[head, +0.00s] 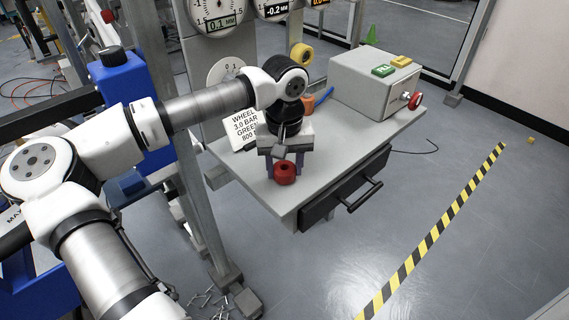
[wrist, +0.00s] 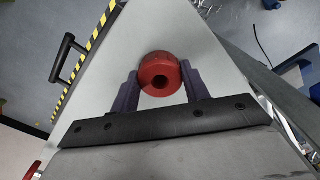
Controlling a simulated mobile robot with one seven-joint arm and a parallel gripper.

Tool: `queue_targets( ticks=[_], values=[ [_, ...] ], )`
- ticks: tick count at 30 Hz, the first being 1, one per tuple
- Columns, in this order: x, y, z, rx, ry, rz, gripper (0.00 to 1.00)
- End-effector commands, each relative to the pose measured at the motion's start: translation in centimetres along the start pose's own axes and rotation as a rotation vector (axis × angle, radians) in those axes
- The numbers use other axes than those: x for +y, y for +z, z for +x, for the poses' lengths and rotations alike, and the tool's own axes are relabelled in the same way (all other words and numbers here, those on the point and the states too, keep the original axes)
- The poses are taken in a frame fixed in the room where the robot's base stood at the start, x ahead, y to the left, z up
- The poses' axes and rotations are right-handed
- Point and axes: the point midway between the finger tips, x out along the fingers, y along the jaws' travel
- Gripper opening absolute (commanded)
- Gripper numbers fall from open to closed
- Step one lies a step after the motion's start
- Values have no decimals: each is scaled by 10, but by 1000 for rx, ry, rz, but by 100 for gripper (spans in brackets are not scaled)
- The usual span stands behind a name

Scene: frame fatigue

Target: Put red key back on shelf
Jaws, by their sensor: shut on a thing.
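A red round piece with a hole in its middle (head: 285,173), which I take for the red key, is at the near end of the grey shelf top (head: 340,150). It also shows in the wrist view (wrist: 160,76). My gripper (head: 283,168) points down over the shelf and is shut on the red piece, with one finger on each side of it. In the wrist view the fingers (wrist: 160,88) flank the piece. I cannot tell whether the piece touches the shelf top or hangs just above it.
A grey box (head: 365,85) with green and yellow buttons and a red knob (head: 415,101) stands at the far end. A white text card (head: 245,128), a yellow roll (head: 301,54) and a drawer (head: 345,190) are close by. Metal posts (head: 190,150) rise at the left.

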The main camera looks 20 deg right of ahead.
Motion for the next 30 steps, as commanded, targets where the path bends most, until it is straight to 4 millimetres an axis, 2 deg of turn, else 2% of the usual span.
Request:
queue_targets(
  ticks=[11,12,16,25,30],
  values=[
    [0,0,6,1,0,0,19],
    [0,0,5,1,0,0,50],
    [0,0,4,1,0,0,67],
    [0,0,3,1,0,0,67],
    [0,-1,-10,4,-1,-2,67]
  ],
)
